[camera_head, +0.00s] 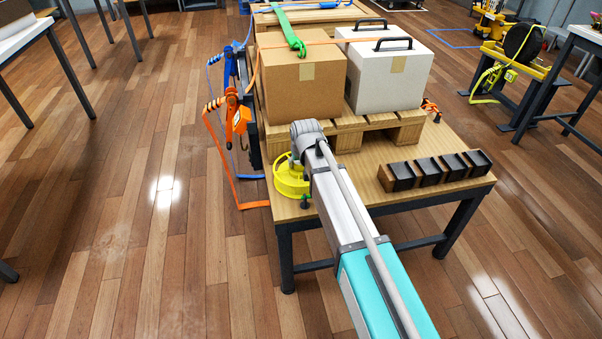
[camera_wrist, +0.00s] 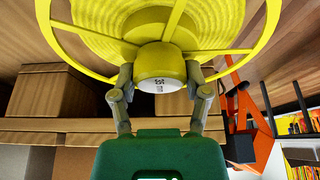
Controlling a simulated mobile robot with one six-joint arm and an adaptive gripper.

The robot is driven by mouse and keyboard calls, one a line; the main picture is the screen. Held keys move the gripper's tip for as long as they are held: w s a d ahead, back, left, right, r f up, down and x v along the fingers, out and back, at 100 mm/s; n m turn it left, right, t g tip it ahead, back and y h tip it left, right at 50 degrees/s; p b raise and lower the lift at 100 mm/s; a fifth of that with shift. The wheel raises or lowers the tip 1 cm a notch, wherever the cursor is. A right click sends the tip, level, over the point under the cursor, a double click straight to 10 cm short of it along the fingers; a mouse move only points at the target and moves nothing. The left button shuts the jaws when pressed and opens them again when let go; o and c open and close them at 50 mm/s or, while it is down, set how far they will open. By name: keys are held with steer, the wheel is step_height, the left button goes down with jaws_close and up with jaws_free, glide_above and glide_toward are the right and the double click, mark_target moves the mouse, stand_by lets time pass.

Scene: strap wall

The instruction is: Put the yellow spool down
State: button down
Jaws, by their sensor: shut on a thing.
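The yellow spool (camera_head: 290,180) is at the left front corner of the wooden table, beside my arm's end. In the wrist view the spool (camera_wrist: 95,25) fills the top, with its spoked rim and yellow winding. My gripper (camera_wrist: 160,80) is shut on the spool's yellow hub, one grey finger on each side of it. In the head view my wrist and arm hide the gripper's fingers and part of the spool. I cannot tell whether the spool touches the table top (camera_head: 345,185).
A brown carton (camera_head: 302,95) and a white case (camera_head: 385,80) stand on a wooden pallet (camera_head: 375,125) behind. Several dark blocks (camera_head: 435,170) line the table's right side. An orange ratchet strap (camera_head: 237,118) hangs at the left. Bare table top lies between spool and blocks.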

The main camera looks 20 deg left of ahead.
steer(key=shift+r, duration=0.1)
steer(key=shift+r+p, duration=0.95)
steer(key=shift+p, duration=0.1)
steer(key=s+d+r+p, duration=0.3)
steer(key=d+r+p, duration=0.8)
steer(key=d, duration=0.2)
steer(key=shift+d, duration=0.3)
steer(key=shift+r, duration=0.1)
step_height(320, 180, up, 16)
steer(key=p, duration=1.6)
